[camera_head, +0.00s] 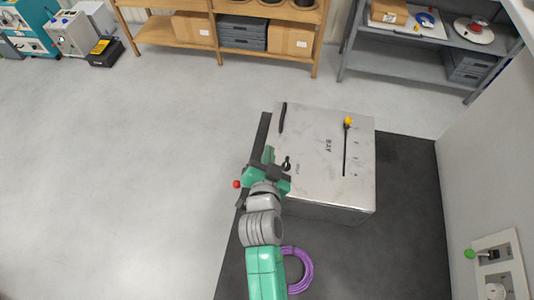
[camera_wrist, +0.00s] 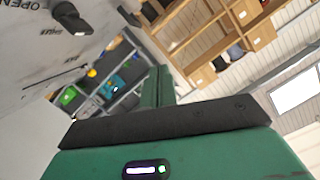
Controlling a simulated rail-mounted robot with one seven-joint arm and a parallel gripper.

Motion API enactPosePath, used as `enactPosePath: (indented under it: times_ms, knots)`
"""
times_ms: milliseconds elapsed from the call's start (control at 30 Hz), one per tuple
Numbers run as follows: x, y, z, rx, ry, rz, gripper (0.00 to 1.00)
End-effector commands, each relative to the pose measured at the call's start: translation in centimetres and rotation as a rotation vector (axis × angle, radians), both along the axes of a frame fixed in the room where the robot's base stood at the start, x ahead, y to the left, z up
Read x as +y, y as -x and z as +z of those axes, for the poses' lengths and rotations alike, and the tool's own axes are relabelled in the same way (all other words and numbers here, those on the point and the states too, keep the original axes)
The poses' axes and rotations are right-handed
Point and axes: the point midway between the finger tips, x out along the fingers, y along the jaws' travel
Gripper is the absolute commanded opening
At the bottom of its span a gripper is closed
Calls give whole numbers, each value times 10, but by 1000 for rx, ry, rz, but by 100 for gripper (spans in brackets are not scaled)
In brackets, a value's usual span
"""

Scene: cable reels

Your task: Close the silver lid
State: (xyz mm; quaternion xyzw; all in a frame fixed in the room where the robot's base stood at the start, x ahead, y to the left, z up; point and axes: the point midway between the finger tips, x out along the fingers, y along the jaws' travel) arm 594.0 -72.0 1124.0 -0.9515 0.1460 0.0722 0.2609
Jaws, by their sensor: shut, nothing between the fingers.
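The silver box (camera_head: 315,145) stands on the dark floor mat, right of centre in the head view. Its pale top carries the word BAY, a black bar at the far left and a black rod with a yellow knob (camera_head: 348,121). I cannot tell which part is the lid or how far it stands open. A small black knob (camera_head: 287,163) sits at the left edge, and a black knob (camera_wrist: 70,18) beside the word OPEN shows in the wrist view. My green gripper (camera_head: 269,155) is shut and empty at the box's left edge, close to the knob; contact is unclear.
A purple cable coil (camera_head: 297,270) lies on the dark mat (camera_head: 405,190) near my arm. A wooden shelf (camera_head: 225,45) and a grey shelf (camera_head: 400,65) stand at the back. A wall panel (camera_head: 495,260) is at the right. The floor left is clear.

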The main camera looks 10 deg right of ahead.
Motion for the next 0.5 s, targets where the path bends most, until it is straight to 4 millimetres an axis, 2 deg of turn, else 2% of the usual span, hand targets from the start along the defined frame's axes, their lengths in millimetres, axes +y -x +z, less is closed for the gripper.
enactPosePath:
  times_ms: [167, 233, 400, 467, 500]
  knots:
    - [0, 0, 1, -1, 0, 1, 0]
    - [0, 0, 7, -1, 0, 0, 0]
    - [0, 0, 52, -3, 0, 1, 0]
    - [7, 15, 43, 1, 0, 3, 0]
    - [10, 26, 45, 1, 1, 2, 0]
